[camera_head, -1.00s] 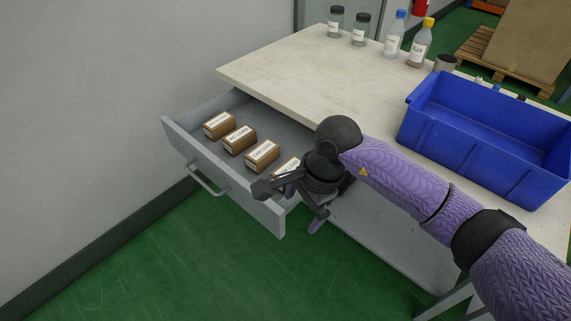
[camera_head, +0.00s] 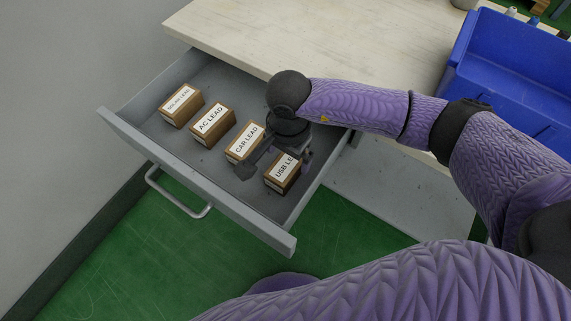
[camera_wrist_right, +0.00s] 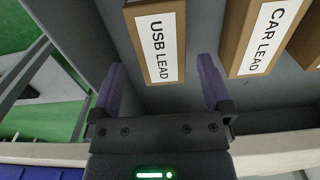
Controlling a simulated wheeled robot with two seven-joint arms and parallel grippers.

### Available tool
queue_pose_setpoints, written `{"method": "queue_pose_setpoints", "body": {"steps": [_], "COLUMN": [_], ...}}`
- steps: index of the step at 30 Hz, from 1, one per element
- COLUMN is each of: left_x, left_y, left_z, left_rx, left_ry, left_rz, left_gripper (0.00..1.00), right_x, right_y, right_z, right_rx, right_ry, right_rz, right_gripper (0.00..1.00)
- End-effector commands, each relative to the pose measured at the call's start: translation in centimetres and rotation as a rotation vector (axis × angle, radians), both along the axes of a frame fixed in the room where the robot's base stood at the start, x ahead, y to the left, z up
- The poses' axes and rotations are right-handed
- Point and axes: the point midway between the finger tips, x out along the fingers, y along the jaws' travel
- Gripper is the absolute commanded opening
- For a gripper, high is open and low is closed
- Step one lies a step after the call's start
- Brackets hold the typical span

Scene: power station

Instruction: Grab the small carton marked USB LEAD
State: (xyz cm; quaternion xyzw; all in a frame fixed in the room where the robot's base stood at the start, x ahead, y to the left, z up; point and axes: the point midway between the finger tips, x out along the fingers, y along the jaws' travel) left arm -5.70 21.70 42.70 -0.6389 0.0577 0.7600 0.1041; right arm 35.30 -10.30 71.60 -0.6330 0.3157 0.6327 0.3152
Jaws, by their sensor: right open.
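The USB LEAD carton (camera_head: 281,174) is a small brown box with a white label. It is the rightmost of the cartons in the open drawer (camera_head: 220,218), and my right gripper hides part of it in the head view. In the right wrist view the USB LEAD carton (camera_wrist_right: 157,45) lies ahead of the fingertips, between their lines. My right gripper (camera_wrist_right: 160,78) is open and empty, with its purple fingers apart. In the head view my right gripper (camera_head: 272,160) is over the drawer's right part. My left gripper is not in view.
The pale worktop (camera_head: 240,30) overhangs the drawer's back. A blue bin (camera_head: 500,75) stands on it at right.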

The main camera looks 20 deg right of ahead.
Motion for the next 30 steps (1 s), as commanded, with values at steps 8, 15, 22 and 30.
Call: {"method": "queue_pose_setpoints", "body": {"steps": [8,15,22,30], "left_x": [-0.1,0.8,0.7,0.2], "left_y": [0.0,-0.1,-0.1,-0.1], "left_z": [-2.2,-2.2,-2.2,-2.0], "left_rx": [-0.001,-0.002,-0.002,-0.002], "left_ry": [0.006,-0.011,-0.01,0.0], "left_rz": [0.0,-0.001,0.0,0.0], "left_gripper": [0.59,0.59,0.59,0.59], "right_x": [0.0,0.1,0.1,0.1], "right_y": [0.1,0.1,0.1,0.1], "right_z": [-4.2,-3.9,-3.9,-3.9], "right_rx": [0.0,0.001,0.001,0.001], "right_ry": [0.001,0.001,0.001,0.0], "right_rz": [0.0,0.0,-0.001,-0.001], "right_gripper": [1.0,0.75,0.26,0.09]}}
